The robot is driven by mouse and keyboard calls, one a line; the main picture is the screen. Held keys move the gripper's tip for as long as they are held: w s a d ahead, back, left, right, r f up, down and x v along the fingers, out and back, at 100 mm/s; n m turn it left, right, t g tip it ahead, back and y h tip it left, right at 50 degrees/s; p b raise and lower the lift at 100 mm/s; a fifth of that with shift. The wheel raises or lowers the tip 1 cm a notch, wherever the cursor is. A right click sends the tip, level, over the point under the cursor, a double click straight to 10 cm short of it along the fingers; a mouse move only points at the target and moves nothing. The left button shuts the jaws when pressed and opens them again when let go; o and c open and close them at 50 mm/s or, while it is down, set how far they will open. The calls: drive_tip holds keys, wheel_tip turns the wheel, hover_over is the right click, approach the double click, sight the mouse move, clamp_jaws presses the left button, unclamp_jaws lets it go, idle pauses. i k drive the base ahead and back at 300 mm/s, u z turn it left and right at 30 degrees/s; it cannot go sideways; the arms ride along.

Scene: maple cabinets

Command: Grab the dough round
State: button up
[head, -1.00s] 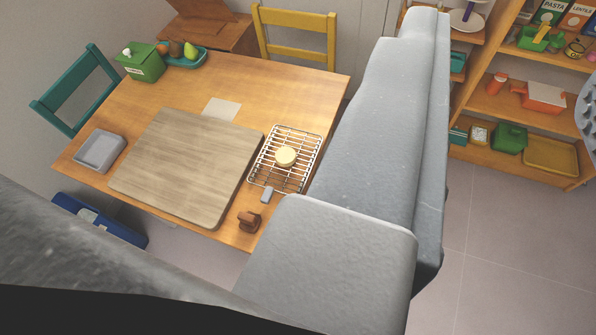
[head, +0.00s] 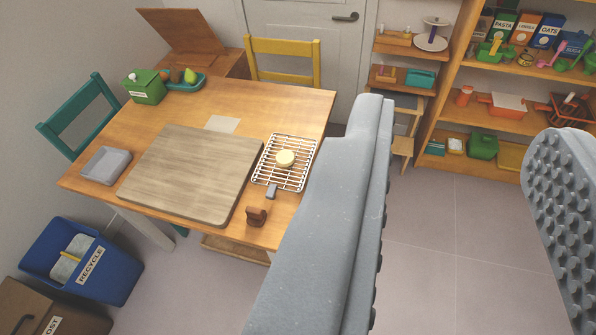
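The dough round (head: 285,158) is a small pale yellow disc lying on a wire rack (head: 268,180) near the right side of the wooden table. My gripper (head: 465,150) is open and empty, with two big grey fingers and a wide gap between them. The left finger covers the table's front right part and stands just right of the rack in the picture. The right finger, with a studded inner face, is at the right edge. The dough round is fully visible, left of both fingers and not between them.
A large wooden board (head: 190,172), a grey tray (head: 105,165) and a brown object (head: 256,216) share the table. A green box (head: 146,88) stands at the back left. A blue recycle bin (head: 82,262) is on the floor. Shelves (head: 505,105) stand at right; floor between is clear.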

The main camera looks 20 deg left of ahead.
sight(286, 158)
drive_tip(key=u, duration=0.2)
drive_tip(key=i, duration=0.85)
drive_tip(key=z, duration=0.1)
